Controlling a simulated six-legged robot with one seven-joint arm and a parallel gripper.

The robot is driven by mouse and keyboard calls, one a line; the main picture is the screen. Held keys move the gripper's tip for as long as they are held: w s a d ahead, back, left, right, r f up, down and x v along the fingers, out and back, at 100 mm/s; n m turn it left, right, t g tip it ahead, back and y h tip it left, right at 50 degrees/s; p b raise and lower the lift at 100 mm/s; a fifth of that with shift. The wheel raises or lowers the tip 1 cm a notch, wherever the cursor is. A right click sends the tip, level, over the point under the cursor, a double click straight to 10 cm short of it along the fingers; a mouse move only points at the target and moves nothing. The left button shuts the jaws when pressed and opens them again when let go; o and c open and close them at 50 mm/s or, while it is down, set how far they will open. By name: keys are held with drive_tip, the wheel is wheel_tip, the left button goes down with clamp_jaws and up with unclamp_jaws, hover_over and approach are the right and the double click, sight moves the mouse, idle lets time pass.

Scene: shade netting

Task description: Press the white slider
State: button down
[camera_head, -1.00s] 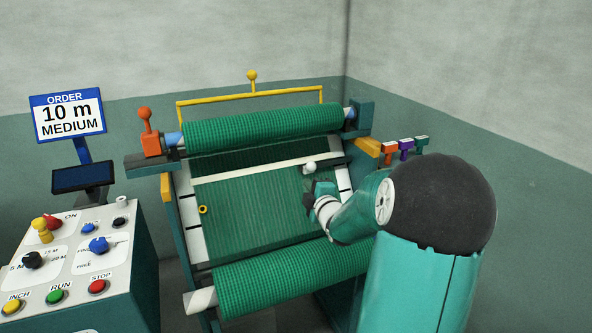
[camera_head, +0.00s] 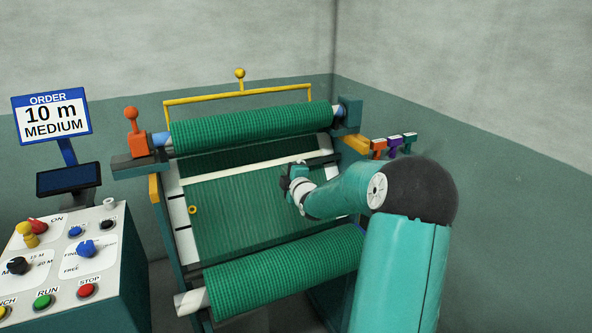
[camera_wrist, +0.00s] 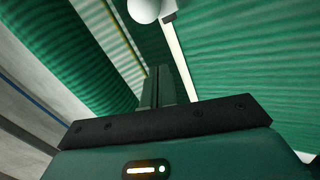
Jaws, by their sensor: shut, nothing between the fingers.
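The white slider (camera_wrist: 144,8) shows as a round white knob at the top edge of the wrist view, beside a dark block on a thin white rail (camera_wrist: 182,62). In the head view the rail (camera_head: 235,172) crosses the green netting, and my gripper mostly hides the knob. My gripper (camera_wrist: 160,72) is shut and empty. Its fingertips point up the wrist view, just below the knob, with a visible gap in that picture. In the head view my gripper (camera_head: 289,180) is at the rail, over the netting; contact with the slider cannot be told there.
A green netting roll (camera_head: 250,128) lies above and another (camera_head: 285,272) below. A yellow bar (camera_head: 240,92) arches over the top. A control panel (camera_head: 65,250) with buttons and knobs stands left. Small coloured handles (camera_head: 393,144) sit at the right.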

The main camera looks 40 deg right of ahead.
drive_tip(key=d, duration=0.4)
drive_tip(key=shift+w+d+f, duration=0.1)
drive_tip(key=shift+f, duration=0.3)
drive_tip(key=s+d, duration=0.3)
drive_tip(key=d, duration=0.9)
drive_tip(key=shift+s, duration=0.3)
drive_tip(key=shift+d, duration=0.1)
